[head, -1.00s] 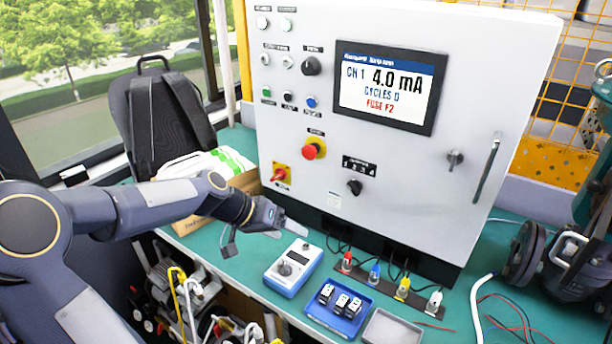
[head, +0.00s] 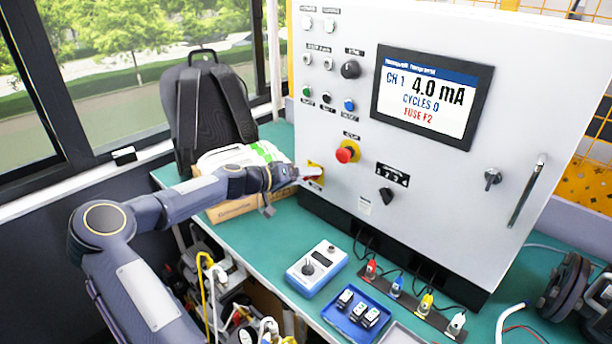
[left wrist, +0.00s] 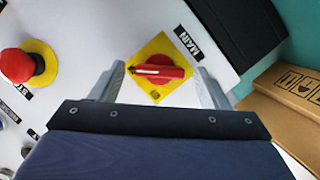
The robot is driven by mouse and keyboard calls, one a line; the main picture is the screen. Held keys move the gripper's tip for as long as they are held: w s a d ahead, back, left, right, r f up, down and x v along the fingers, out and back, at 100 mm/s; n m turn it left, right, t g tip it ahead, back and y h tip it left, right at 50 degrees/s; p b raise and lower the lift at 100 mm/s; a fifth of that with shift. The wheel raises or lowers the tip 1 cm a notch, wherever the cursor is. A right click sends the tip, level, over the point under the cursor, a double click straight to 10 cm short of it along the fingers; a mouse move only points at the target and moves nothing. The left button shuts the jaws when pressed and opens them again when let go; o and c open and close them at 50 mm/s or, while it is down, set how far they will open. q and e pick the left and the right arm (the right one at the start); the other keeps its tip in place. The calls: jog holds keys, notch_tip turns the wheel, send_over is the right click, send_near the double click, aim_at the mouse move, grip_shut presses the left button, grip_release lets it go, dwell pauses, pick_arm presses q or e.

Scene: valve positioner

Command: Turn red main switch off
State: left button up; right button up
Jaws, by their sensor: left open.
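The red main switch (left wrist: 158,69) is a round red knob with a white-marked handle on a yellow square plate, under a "MAIN" label. In the left wrist view it sits between the two open fingers of my left gripper (left wrist: 163,84), with its handle lying nearly crosswise from one finger side to the other. In the head view the gripper (head: 306,173) is at the lower left of the grey cabinet (head: 440,180) and hides most of the switch; part of the yellow plate (head: 316,168) shows. I cannot tell whether the fingers touch the knob. My right gripper is not in view.
A red emergency-stop button (head: 346,152) on yellow is close to the right of the switch. A cardboard box (head: 232,208) with a white and green package lies under my left forearm. A blue meter (head: 317,269) and a blue tray (head: 357,314) lie on the green bench.

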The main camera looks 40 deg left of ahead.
pick_arm(q)
jog(key=shift+w+d+f, duration=0.1)
jog(key=shift+w+d, duration=0.05)
jog(key=shift+w, duration=0.2)
jog(key=c, duration=1)
